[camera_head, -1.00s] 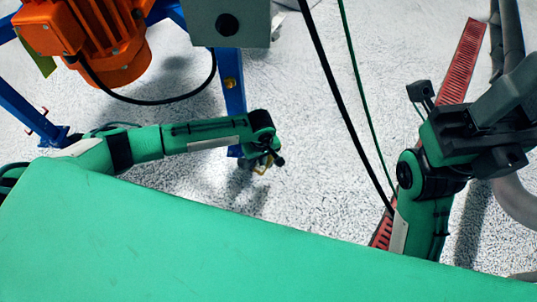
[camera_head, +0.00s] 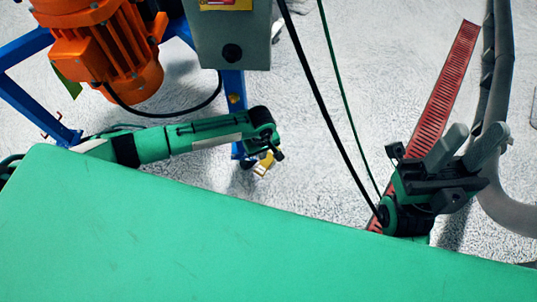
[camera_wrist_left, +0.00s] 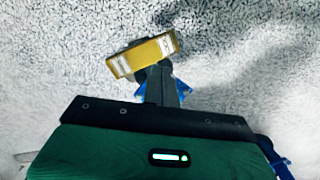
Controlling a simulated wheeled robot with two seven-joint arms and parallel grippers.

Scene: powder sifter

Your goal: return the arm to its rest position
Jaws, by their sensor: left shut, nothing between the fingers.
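My left arm reaches in from the left in the head view. My left gripper (camera_head: 265,162) hangs at its end and is small there. It is shut and empty. In the left wrist view it shows as a dark, narrow part with a yellow and silver piece (camera_wrist_left: 143,55) across its tip, over bare floor. My right gripper (camera_head: 474,140) is at the right in the head view. Its two grey fingers point up and stand apart, with nothing seen between them. The lower part of my right arm is hidden behind my green body.
An orange motor (camera_head: 105,45) on a blue frame (camera_head: 30,90) stands at the upper left. A grey box (camera_head: 232,38) is beside it, just above my left arm. Black and green cables (camera_head: 322,95) hang in the middle. A red grate (camera_head: 445,85) and grey hose (camera_head: 497,60) lie near my right gripper.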

